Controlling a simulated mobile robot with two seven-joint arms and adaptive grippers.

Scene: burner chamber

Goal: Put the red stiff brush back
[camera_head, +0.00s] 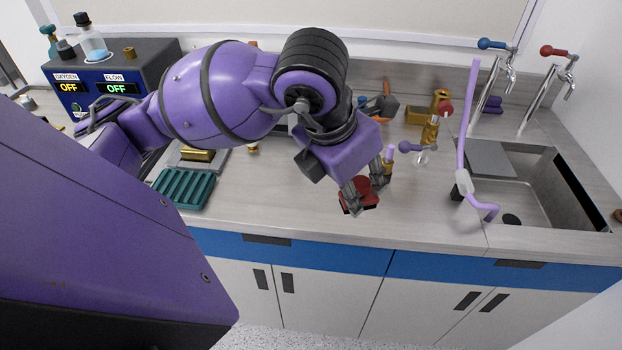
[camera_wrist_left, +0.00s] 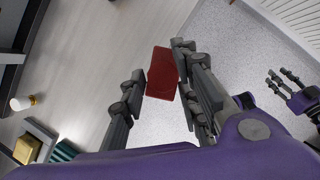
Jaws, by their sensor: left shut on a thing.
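My left gripper (camera_head: 366,190) is shut on the red stiff brush (camera_head: 358,194) and holds it above the front part of the countertop. In the left wrist view the brush (camera_wrist_left: 162,74) is a dark red block between the fingers of my left gripper (camera_wrist_left: 158,88). Its bristles cannot be made out. My right gripper (camera_wrist_left: 284,86) shows at the right edge of the left wrist view, with its fingers apart and nothing between them.
A teal ribbed rack (camera_head: 183,189) lies on the counter (camera_head: 275,215) at left, near the control box (camera_head: 110,78). A brass burner (camera_head: 430,130) and a purple-handled valve (camera_head: 412,148) stand behind. A purple hose (camera_head: 465,125) rises beside the sink (camera_head: 540,205) at right.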

